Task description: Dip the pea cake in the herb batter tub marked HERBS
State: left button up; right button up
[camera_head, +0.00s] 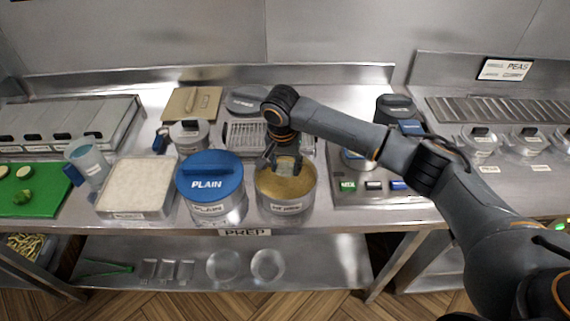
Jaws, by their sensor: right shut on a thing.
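My right gripper (270,157) reaches down over an open metal tub (286,208) of yellow-brown batter (284,186). Its fingers are shut on a small greyish thing (288,165) at the tub's far inner side; I cannot tell if this is the pea cake, or if it touches the batter. The label on this tub's front is too small to read. A dark grey lid (247,99) with a pale, unclear label lies behind it. My left gripper is not in view.
A tub with a blue lid marked PLAIN (211,178) stands close left of the open tub. A tray of white crumbs (137,186) is further left. A wire rack (240,136) lies behind. A sign reads PEAS (505,69).

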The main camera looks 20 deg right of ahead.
aim_at(285, 188)
jog(key=shift+f+b, duration=0.9)
jog(key=shift+f, duration=2.7)
jog(key=shift+p, duration=0.55)
